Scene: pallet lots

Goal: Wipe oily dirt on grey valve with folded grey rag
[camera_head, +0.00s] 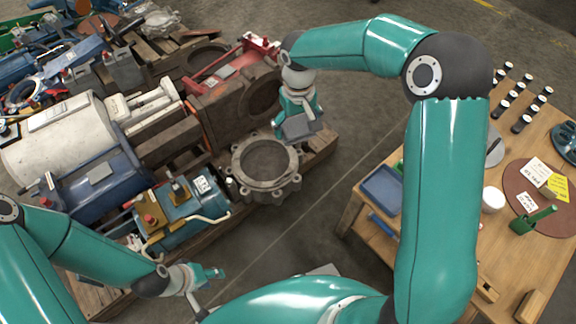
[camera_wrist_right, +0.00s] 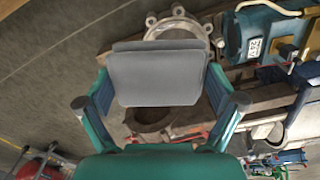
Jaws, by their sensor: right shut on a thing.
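A round grey flanged ring with bolt lugs, which looks like the grey valve (camera_head: 236,163), lies at the right end of the pallet lot. It also shows behind the rag in the right wrist view (camera_wrist_right: 184,24). I cannot make out oily dirt on it. My right gripper (camera_head: 299,120) is shut on the folded grey rag (camera_head: 297,127), above and just beyond the valve, apart from it as far as I can tell. In the right wrist view the rag (camera_wrist_right: 155,78) spans between both fingers. My left gripper (camera_head: 214,273) is low at the front; its opening is unclear.
Left of the valve, the pallet holds a blue pump (camera_head: 185,212), a brown rusty housing (camera_head: 225,110) and a large pale motor (camera_head: 60,140). A wooden table (camera_head: 460,235) on the right carries a blue tray (camera_head: 383,188) and several small dark-topped jars. Grey floor lies between.

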